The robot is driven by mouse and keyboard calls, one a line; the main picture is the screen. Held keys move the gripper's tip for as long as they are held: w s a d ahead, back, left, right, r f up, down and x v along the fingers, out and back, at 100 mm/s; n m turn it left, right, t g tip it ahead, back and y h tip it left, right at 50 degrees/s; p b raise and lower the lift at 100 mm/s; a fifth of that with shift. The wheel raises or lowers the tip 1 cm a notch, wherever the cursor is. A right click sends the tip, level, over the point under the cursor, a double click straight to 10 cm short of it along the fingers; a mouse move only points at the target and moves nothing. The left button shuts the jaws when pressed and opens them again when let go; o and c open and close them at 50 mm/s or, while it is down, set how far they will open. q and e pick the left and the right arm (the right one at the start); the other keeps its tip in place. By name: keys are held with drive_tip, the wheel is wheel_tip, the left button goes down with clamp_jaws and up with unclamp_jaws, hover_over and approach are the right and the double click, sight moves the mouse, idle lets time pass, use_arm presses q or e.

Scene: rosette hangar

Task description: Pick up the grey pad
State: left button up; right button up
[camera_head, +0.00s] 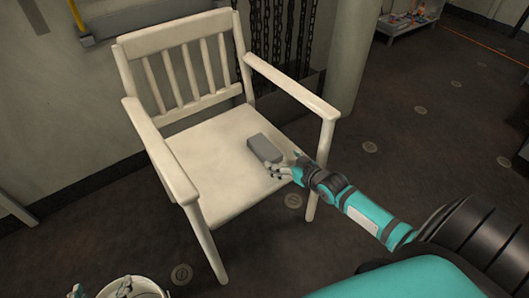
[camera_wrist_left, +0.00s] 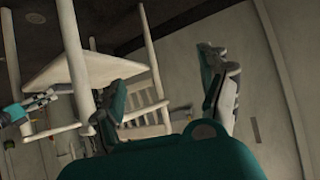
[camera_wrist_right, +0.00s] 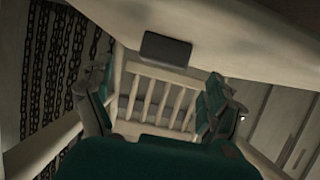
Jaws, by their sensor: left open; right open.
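The grey pad (camera_head: 264,148) is a small dark-grey block lying on the seat of the cream wooden chair (camera_head: 215,165), right of the seat's middle. My right gripper (camera_head: 281,170) is open at the pad's near right end, its fingers close to it; I cannot tell whether they touch. In the right wrist view the pad (camera_wrist_right: 166,49) lies beyond the open fingers (camera_wrist_right: 157,98), with nothing between them. My left gripper (camera_wrist_left: 165,95) is open and empty, with the chair beyond it; only its tips show at the head view's bottom left (camera_head: 100,290).
The chair's right armrest (camera_head: 290,86) and front leg stand close to my right arm. A pillar (camera_head: 350,60) and hanging chains (camera_head: 285,40) are behind the chair. Floor at right is mostly open.

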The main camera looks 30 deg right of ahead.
sight(272, 154)
drive_tip(key=shift+b+x, duration=0.4)
drive_tip(key=shift+x, duration=0.75)
drive_tip(key=b+x, duration=0.2)
drive_tip(key=x, duration=0.2)
drive_tip(key=shift+w+a, duration=0.15)
drive_tip(key=shift+w, duration=0.25)
use_arm(q)
drive_tip(key=w+d+r+t+h, duration=0.1)
drive_tip(key=w+r+t, duration=0.1)
drive_tip(key=r+t, duration=0.2)
drive_tip(key=w+d+r+t+h, duration=0.2)
drive_tip(key=r+t, duration=0.3)
drive_tip(key=r, duration=0.5)
drive_tip(key=shift+w, duration=0.3)
use_arm(e)
drive_tip(key=shift+w, duration=0.1)
use_arm(q)
drive_tip(key=shift+d+f, duration=0.1)
use_arm(e)
drive_tip(key=c, duration=1.2)
